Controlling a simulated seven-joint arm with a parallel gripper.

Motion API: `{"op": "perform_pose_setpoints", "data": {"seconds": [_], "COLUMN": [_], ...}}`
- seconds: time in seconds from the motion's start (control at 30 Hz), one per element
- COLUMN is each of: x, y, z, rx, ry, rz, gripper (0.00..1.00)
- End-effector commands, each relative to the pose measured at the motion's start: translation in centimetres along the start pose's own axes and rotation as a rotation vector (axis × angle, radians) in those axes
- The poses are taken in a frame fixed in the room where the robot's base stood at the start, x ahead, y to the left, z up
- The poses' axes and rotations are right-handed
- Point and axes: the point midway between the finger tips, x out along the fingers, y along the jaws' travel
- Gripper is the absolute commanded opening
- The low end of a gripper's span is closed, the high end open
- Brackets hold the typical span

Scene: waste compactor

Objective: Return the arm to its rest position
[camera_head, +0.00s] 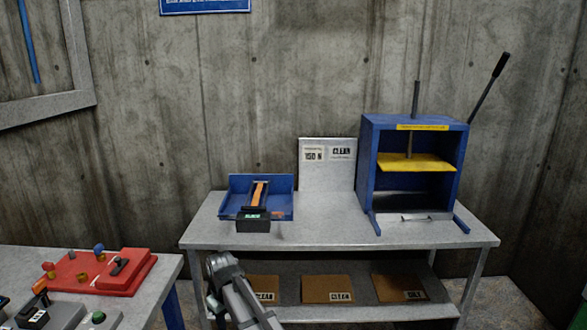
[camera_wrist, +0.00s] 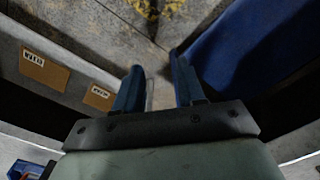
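My gripper (camera_wrist: 157,85) shows in the wrist view with its two blue fingers apart and nothing between them. It points toward bare concrete, beside a large blue surface (camera_wrist: 245,50) on the right. In the head view, part of my grey arm (camera_head: 238,290) rises at the bottom, in front of the workbench (camera_head: 330,236). The gripper's fingers cannot be made out there.
The bench bears a blue compactor (camera_head: 368,170) with a yellow plate, a blue tray (camera_head: 283,184) and a grey sign panel (camera_head: 328,175). Several cardboard pieces (camera_head: 328,289) lie on its lower shelf. A red panel (camera_head: 125,284) sits on the left table.

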Motion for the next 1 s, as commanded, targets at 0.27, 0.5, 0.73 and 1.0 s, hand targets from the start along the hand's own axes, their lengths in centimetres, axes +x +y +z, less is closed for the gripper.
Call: {"op": "perform_pose_setpoints", "data": {"seconds": [0.27, 0.5, 0.73, 1.0], "x": [7.1, 12.0, 15.3, 17.5], "y": [8.3, 13.1, 15.3, 16.1], "z": [10.5, 19.8, 27.6, 33.7], "rx": [0.267, 0.493, 0.678, 0.825], "ry": [-0.003, -0.001, -0.001, 0.0], "rz": [0.0, 0.0, 0.001, 0.002], "gripper": [0.39, 0.39, 0.39, 0.39]}}
